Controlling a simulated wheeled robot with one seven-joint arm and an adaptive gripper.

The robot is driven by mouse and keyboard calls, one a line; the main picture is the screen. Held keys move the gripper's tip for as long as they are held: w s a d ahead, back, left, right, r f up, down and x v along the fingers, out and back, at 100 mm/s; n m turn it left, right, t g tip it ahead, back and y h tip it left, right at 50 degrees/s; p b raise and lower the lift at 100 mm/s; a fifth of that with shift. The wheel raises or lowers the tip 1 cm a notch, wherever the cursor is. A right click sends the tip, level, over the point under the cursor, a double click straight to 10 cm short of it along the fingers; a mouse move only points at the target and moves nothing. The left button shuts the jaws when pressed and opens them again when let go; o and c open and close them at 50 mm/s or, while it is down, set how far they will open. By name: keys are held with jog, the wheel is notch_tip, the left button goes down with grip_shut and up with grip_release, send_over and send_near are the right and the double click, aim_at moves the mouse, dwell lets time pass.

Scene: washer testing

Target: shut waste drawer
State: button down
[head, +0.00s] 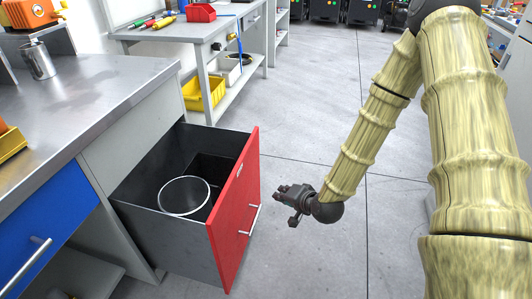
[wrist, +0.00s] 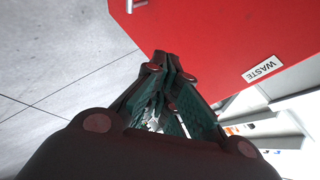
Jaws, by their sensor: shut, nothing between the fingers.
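The waste drawer (head: 235,215) is pulled well out from the cabinet under the steel worktop. Its red front carries a "WASTE" label and a bar handle (head: 250,220). A round bin (head: 185,196) sits inside the drawer. My gripper (head: 277,189) is shut and empty, just right of the red front in the head view, on its outer side, with its fingers pointing towards it. In the wrist view my fingertips (wrist: 163,58) overlap the red front (wrist: 225,40), with the WASTE label (wrist: 262,69) to their right. I cannot tell whether they touch it.
A second bench (head: 185,30) with a yellow bin (head: 205,93) stands behind. The grey floor around my gripper is clear.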

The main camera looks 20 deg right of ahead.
jog(key=w+d+r+m+t+b, duration=0.65)
jog(key=w+b, duration=0.35)
jog(key=b, duration=0.3)
jog(key=w+a+b, duration=0.4)
jog(key=w+b, duration=0.2)
jog(key=w, duration=0.6)
jog(key=shift+a+n, duration=0.2)
jog(key=shift+n, duration=0.25)
